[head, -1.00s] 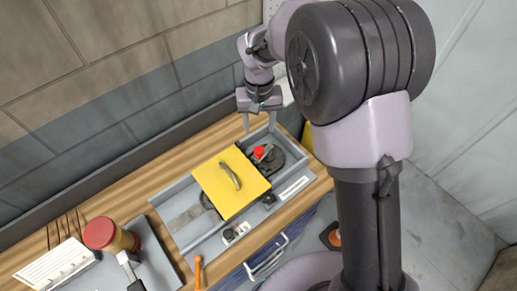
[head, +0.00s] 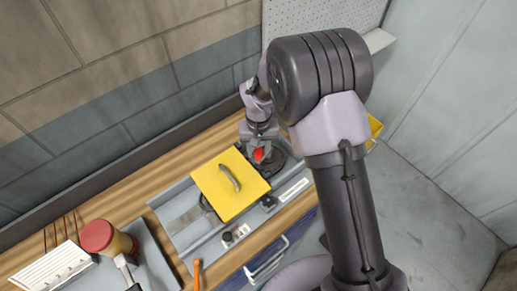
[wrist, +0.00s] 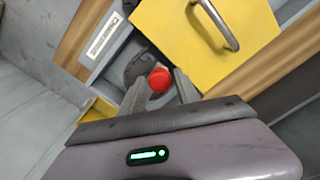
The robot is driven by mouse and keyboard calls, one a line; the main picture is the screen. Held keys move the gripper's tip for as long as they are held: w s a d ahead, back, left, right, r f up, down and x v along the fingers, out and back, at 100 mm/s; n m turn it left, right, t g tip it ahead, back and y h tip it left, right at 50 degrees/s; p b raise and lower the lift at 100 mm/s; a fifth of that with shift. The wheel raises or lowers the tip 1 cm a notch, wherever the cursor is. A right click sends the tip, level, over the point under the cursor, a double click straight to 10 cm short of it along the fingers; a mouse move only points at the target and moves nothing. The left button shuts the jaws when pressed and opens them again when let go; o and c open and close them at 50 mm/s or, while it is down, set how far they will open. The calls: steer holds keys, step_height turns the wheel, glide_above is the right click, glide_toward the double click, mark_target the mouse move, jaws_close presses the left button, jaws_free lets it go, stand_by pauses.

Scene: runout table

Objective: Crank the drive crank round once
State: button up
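The drive crank shows as a red knob (head: 259,154) on a dark round base (head: 277,165) at the right end of the grey runout table (head: 160,203). In the wrist view the red knob (wrist: 160,80) sits between the two finger tips of my gripper (wrist: 158,88). The fingers are apart, with a visible gap on the left of the knob. My gripper (head: 257,150) is over the crank in the head view. I cannot tell whether either finger touches the knob. The crank arm is mostly hidden.
A yellow cover (head: 228,186) with a grey handle lies beside the crank, close to my gripper. An orange-handled tool (head: 197,272) lies at the front edge. A wall stands behind the bench.

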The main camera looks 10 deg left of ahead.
jaws_close()
stand_by(1.2)
